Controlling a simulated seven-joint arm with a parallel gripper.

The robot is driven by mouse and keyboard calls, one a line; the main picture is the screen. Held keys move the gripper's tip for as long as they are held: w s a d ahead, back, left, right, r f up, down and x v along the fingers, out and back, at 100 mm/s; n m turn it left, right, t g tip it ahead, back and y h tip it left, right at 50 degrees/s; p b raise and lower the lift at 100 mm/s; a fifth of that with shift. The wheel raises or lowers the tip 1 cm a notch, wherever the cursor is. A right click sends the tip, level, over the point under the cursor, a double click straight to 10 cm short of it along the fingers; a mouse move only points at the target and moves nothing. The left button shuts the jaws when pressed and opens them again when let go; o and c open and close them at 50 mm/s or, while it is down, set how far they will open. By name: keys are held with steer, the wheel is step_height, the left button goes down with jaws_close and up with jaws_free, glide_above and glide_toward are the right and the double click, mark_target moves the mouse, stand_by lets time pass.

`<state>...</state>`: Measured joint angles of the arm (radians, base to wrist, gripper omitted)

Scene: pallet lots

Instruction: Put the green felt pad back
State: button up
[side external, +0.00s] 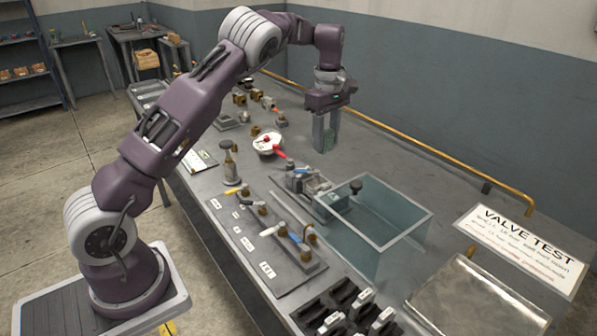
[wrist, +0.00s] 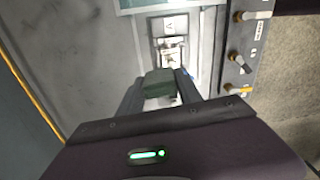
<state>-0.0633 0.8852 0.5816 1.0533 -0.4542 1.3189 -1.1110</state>
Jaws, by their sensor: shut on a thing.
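My gripper (side external: 325,148) is raised above the bench, beyond the small clamp-like fixture and left of the glass tank. It is shut on a dark green pad (side external: 330,141), which shows between the two grey fingers. In the wrist view the pad (wrist: 160,82) is a small dark green block at the fingertips, and the fingers partly cover its sides. The pad appears clear of the bench top. The place it belongs to cannot be told from these frames.
An open glass tank (side external: 402,240) stands right of the fixture (side external: 305,183). A plate with several valves (side external: 262,240) lies in front. A white bowl with red items (side external: 267,144) is left of my gripper. A yellow rail (side external: 430,153) runs behind.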

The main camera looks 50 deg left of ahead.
steer(key=s+a+f+n, duration=0.2)
steer(key=s+a+n, duration=0.2)
steer(key=a, duration=0.6)
steer(key=s+a+f+n, duration=0.2)
steer(key=s+a+n, duration=0.15)
steer(key=a, duration=0.65)
steer(key=f, duration=0.6)
steer(key=s+f, duration=0.1)
steer(key=f, duration=0.3)
steer(key=shift+a, duration=0.2)
steer(key=shift+f, duration=0.2)
steer(key=shift+f, duration=0.1)
steer(key=o, duration=1.2)
